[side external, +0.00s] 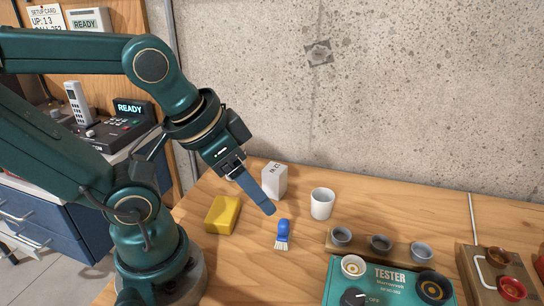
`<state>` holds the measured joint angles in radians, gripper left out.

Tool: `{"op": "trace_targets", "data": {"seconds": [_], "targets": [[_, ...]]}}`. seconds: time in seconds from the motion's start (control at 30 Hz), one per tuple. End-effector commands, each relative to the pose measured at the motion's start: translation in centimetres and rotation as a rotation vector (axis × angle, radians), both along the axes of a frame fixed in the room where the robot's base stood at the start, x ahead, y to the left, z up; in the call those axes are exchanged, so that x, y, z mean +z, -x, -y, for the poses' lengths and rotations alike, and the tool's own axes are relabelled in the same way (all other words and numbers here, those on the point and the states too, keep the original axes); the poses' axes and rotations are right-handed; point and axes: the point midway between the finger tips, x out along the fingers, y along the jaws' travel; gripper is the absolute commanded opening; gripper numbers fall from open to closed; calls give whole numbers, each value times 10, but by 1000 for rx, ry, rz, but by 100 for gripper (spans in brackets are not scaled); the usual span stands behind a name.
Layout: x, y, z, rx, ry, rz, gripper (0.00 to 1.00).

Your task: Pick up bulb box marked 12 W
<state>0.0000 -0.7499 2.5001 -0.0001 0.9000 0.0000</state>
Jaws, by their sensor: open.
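A white box (277,186) stands on the wooden bench behind my gripper. Its small dark marking looks upside down and seems to read 12 W. My gripper (253,192) is open, with nothing seen between its fingers. One long blue-grey finger angles down to the right, in front of the box's lower left part in the picture. The other finger is mostly hidden. I cannot tell whether the finger touches the box.
A white cup (322,203) stands right of the box. A yellow block (222,215) and a blue brush (283,233) lie nearer. A wooden holder with grey cups (380,245) and a teal tester (385,284) stand front right. The concrete wall (400,90) rises behind.

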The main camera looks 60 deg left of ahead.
Motion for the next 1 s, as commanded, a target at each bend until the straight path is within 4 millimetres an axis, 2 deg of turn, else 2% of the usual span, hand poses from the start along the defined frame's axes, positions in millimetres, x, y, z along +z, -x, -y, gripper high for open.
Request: {"op": "trace_targets", "data": {"seconds": [0.03, 0.07, 0.33, 0.47, 0.57, 0.77, 0.87, 1.0], "targets": [[0, 0, 0, 0, 0, 0, 88], [0, 0, 0, 0, 0, 0, 100], [0, 0, 0, -9, -5, -2, 100], [-4, 4, -14, -53, -103, -22, 100], [-10, 8, -37, -110, -245, -78, 100], [-25, 14, -97, -321, -613, -334, 100], [-27, 10, -125, -454, -796, -474, 100], [-25, -5, -158, -666, -1042, -662, 100]]}}
